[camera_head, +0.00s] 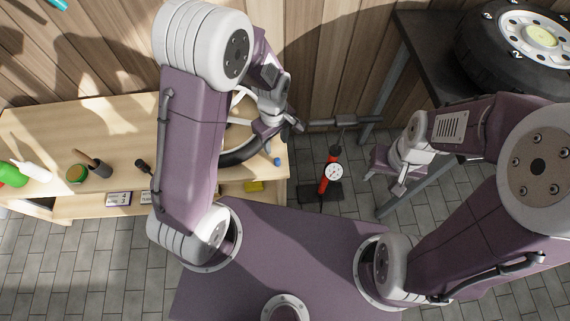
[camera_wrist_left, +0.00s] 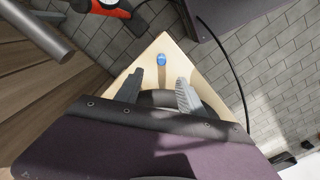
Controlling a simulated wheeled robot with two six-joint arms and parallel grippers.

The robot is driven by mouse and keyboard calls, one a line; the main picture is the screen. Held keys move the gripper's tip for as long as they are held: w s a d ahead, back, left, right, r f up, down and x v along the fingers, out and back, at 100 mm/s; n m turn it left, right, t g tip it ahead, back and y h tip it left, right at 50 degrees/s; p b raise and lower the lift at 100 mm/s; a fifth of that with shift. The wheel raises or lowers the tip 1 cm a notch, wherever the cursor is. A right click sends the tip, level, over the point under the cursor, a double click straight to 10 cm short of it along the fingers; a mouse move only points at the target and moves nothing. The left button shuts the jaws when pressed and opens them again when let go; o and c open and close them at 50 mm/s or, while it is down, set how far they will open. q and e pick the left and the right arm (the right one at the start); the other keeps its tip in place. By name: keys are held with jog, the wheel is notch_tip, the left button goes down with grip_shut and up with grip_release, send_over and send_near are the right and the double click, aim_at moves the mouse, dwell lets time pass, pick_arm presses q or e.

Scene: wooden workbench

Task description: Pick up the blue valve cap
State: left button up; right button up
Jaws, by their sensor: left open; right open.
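The blue valve cap (camera_head: 277,161) is a small blue piece near the right end of the wooden workbench (camera_head: 120,125) in the head view. In the left wrist view the blue cap (camera_wrist_left: 161,57) sits near the bench's corner, beyond and between my fingertips. My left gripper (camera_head: 297,124) is above the bench's right end, apart from the cap; in the wrist view its two fingers (camera_wrist_left: 160,85) are spread with nothing between them. My right gripper (camera_head: 385,180) is open and empty, off to the right, away from the bench.
A dark tyre (camera_head: 240,156) lies on the bench beside the cap, partly hidden by my left arm. A red pump (camera_head: 329,178) stands on the floor right of the bench. Bottles (camera_head: 14,174) stand at the bench's left. A black table (camera_head: 425,60) with a wheel (camera_head: 490,62) is at upper right.

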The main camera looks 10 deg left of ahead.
aim_at(277, 159)
pick_arm(q)
jog(key=shift+s+a+f+b, duration=0.1)
jog(key=shift+s+f+b, duration=0.1)
jog(key=shift+f, duration=0.3)
jog(key=shift+s+f+b, duration=0.2)
jog(key=shift+f, duration=0.45)
notch_tip(277, 159, down, 4)
jog(key=shift+r+b, duration=0.2)
jog(key=shift+b, duration=0.75)
jog(key=f+b, duration=0.1)
jog(key=f, duration=0.2)
jog(key=f+b, duration=0.1)
jog(key=f, duration=0.1)
jog(key=shift+w+f+b, duration=0.15)
jog(key=shift+w+b, duration=0.1)
jog(key=shift+b, duration=0.1)
jog(key=shift+c, duration=0.6)
grip_shut()
